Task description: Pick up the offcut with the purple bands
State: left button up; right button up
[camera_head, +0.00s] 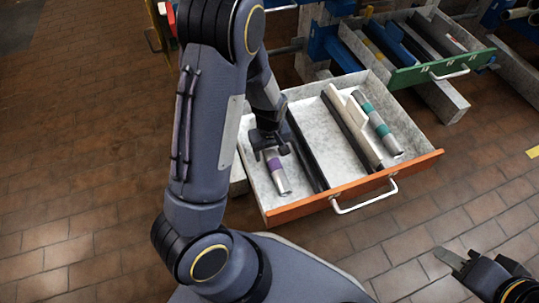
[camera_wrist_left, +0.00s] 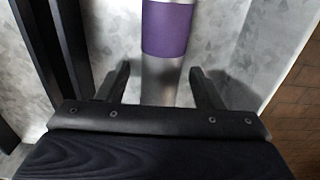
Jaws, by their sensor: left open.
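The offcut with the purple bands (camera_head: 280,178) is a silver-grey round bar lying in the left part of an open drawer with an orange front. In the left wrist view the offcut (camera_wrist_left: 159,80) runs up the middle, with a wide purple band showing. My left gripper (camera_head: 271,150) is over the offcut's far part and hides some of it. In the left wrist view my left gripper (camera_wrist_left: 160,82) is open, one finger on each side of the offcut, with gaps showing. My right gripper (camera_head: 449,259) is at the lower right, away from the drawer; its jaw opening is unclear.
The orange-fronted drawer (camera_head: 410,163) has a dark divider (camera_head: 305,150) right of the offcut, then a teal-banded offcut (camera_head: 375,122) beside pale and dark strips. A green-fronted drawer (camera_head: 440,68) stands open behind. The brick floor in front is clear.

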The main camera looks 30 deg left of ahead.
pick_arm(q)
jog(key=shift+r, duration=0.1)
jog(key=c, duration=1.2)
